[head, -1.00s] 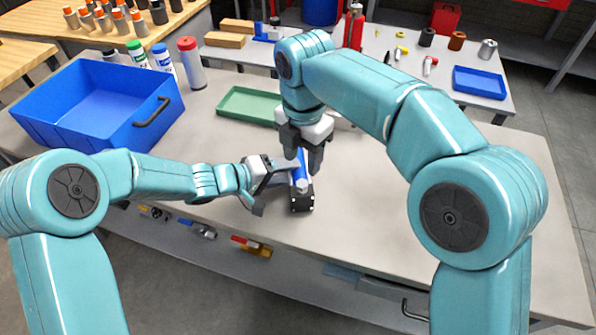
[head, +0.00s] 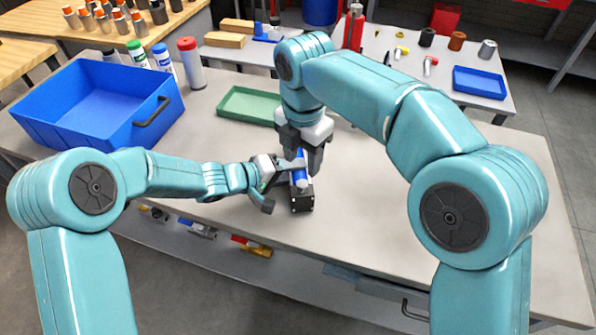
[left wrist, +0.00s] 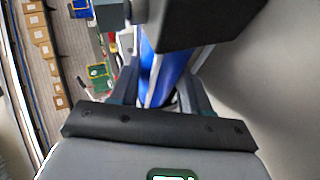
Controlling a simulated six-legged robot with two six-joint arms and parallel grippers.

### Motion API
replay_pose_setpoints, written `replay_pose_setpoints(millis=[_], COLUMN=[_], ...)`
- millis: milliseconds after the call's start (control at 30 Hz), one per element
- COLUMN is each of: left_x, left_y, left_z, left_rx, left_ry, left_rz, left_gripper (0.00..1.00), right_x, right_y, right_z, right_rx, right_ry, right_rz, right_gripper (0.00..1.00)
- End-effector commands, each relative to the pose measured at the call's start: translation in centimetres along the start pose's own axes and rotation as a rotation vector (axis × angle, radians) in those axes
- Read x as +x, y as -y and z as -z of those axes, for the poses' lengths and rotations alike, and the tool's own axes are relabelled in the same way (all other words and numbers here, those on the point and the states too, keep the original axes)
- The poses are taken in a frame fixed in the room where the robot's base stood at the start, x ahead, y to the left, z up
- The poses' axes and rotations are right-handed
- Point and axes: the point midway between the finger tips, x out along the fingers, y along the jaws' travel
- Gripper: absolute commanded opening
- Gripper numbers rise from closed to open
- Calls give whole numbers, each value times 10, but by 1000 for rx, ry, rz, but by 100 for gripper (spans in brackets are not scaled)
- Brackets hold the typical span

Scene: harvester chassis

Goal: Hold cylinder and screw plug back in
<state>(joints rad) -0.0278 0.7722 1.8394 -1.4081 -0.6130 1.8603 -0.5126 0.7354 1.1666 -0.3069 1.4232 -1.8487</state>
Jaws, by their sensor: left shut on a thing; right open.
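The blue cylinder (head: 300,177) lies on the grey table with its black square end block (head: 302,201) toward me. My left gripper (head: 290,172) comes in from the left and is shut on the cylinder. The blue cylinder (left wrist: 165,75) also shows between the fingers in the left wrist view, partly covered by a dark block. My right gripper (head: 306,158) points down over the cylinder's far part, open, with its fingers around or just above it; contact cannot be told. I cannot make out the plug.
A blue bin (head: 95,108) stands at the left, and a green tray (head: 247,105) lies behind the cylinder. Several bottles (head: 190,62) stand behind the bin. The table right of the cylinder (head: 400,200) is clear.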

Motion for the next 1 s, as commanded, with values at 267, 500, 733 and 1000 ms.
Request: replay_pose_setpoints(millis=[267,500,733,1000], left_x=[0,0,0,0], left_y=[0,0,0,0], left_z=[0,0,0,0], left_rx=[-1,-1,-1,-1], left_ry=[-1,-1,-1,-1], left_rz=[0,1,1,1], left_gripper=[0,0,0,0], right_x=[40,70,78,78], right_y=[1,1,0,0], right_z=[0,0,0,0], right_rx=[-1,1,1,1], right_ry=[-1,-1,0,0], right_rz=[4,2,0,0], right_gripper=[50,50,50,21])
